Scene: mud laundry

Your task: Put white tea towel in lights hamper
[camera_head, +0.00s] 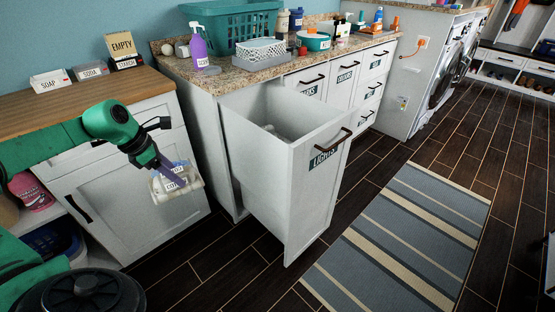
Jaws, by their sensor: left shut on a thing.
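My left gripper (168,168) is shut on the white tea towel (190,183), a small pale folded bundle with a label that I can only partly read. It is held in the air in front of the white cabinet at left, to the left of the lights hamper (265,190) and apart from it. The hamper is a tall white pull-out bin labelled LIGHTS, with its top open and its front handle at right. Something small and pale shows inside it, too unclear to name. My right gripper is not in view.
A granite counter (222,80) behind the hamper bears a purple spray bottle (198,45), a white basket (262,51) and a teal basket (228,22). Other labelled drawers stand right of the hamper. A striped rug (405,240) lies on the floor at right.

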